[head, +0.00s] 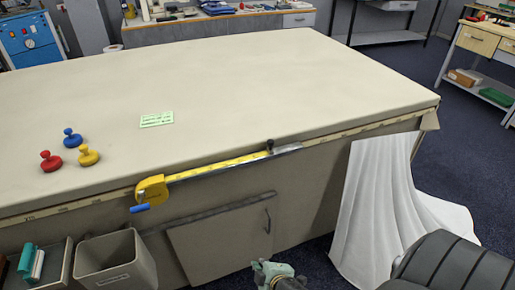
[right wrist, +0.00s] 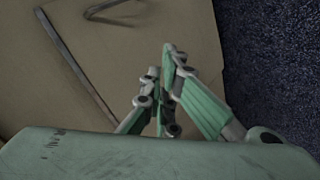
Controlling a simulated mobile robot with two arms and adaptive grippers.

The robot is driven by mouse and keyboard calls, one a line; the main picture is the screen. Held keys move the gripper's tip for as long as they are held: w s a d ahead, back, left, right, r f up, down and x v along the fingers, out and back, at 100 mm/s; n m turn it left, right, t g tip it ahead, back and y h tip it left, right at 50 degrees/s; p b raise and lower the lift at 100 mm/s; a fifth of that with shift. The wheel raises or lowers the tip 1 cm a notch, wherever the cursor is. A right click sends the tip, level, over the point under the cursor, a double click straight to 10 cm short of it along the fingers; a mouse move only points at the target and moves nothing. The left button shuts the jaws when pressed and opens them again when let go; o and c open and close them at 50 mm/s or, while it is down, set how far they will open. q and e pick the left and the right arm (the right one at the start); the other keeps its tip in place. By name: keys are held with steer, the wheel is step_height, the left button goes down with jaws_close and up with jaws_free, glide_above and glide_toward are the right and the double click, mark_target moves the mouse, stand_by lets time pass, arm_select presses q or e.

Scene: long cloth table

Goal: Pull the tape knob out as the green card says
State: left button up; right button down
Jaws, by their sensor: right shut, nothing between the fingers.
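A yellow tape case (head: 152,190) with a blue lever (head: 140,208) sits at the front edge of the table. Its yellow tape (head: 215,167) runs right along the edge to a small black knob (head: 270,145), beside a grey metal rail (head: 288,149). The green card (head: 157,119) lies flat on the tabletop; its print is too small to read. My right gripper (head: 264,268) is low in front of the table, below and apart from the knob. In the right wrist view its fingers (right wrist: 160,65) are shut and empty. My left gripper is not in view.
Red (head: 51,162), yellow (head: 88,156) and blue (head: 72,139) knobbed pieces stand on the tabletop at left. A grey bin (head: 115,262) and a cabinet door (head: 222,243) are below the edge. White cloth (head: 385,205) hangs at right. The rest of the tabletop is clear.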

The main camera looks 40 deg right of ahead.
mark_target(270, 146)
steer(key=w+d+r+n+t+h, duration=0.1)
steer(key=w+r+t, duration=0.15)
steer(key=r, duration=0.85)
steer(key=w+d+r+n+t+h, duration=0.15)
steer(key=w+r, duration=0.25)
steer(key=r, duration=0.8)
steer(key=w+d+r+n+t+h, duration=0.1)
steer(key=w+r+t, duration=0.2)
steer(key=r, duration=0.8)
steer(key=w+d+p, duration=0.1)
steer(key=w+d, duration=0.1)
steer(key=w, duration=0.1)
steer(key=w+d+p, duration=0.1)
steer(key=w+d, duration=0.4)
steer(key=shift+w+f+p, duration=0.15)
steer(key=shift+w+p, duration=0.15)
steer(key=shift+p, duration=0.1)
steer(key=shift+d, duration=0.1)
